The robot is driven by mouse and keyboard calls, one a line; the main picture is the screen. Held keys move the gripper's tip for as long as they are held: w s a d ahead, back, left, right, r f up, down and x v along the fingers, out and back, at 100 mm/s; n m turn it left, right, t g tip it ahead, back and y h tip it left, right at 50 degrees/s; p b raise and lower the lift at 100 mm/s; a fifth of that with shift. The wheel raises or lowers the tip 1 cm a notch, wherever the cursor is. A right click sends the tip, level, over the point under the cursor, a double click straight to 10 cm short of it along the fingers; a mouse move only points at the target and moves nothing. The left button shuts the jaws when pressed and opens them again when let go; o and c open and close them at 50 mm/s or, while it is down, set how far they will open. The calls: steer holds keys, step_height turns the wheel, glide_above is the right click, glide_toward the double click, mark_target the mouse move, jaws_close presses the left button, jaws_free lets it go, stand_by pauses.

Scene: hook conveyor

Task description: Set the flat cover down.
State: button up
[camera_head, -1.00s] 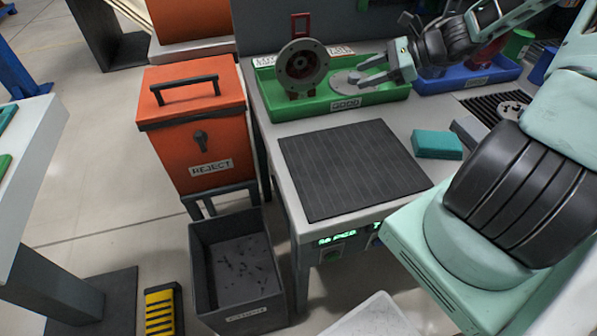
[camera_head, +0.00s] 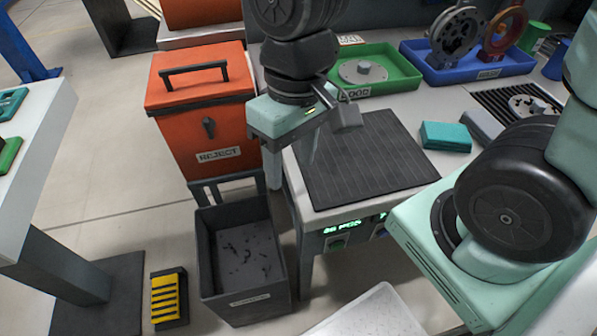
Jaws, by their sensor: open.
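My arm hides the left end of the green tray.
A blue tray (camera_head: 515,69) holds upright round parts. A teal block (camera_head: 445,136) lies right of the mat; another round part (camera_head: 535,107) lies on a slatted rack. An orange REJECT bin (camera_head: 203,120) and a dark open bin (camera_head: 263,294) stand left. The mat is bare.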

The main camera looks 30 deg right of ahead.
steer(key=s+n, duration=0.1)
steer(key=s+r+n, duration=0.1)
steer(key=s+a+n+t, duration=0.1)
steer(key=s+n, duration=0.1)
steer(key=shift+r+h, duration=0.15)
steer(key=shift+h, duration=0.15)
steer(key=shift+r, duration=0.1)
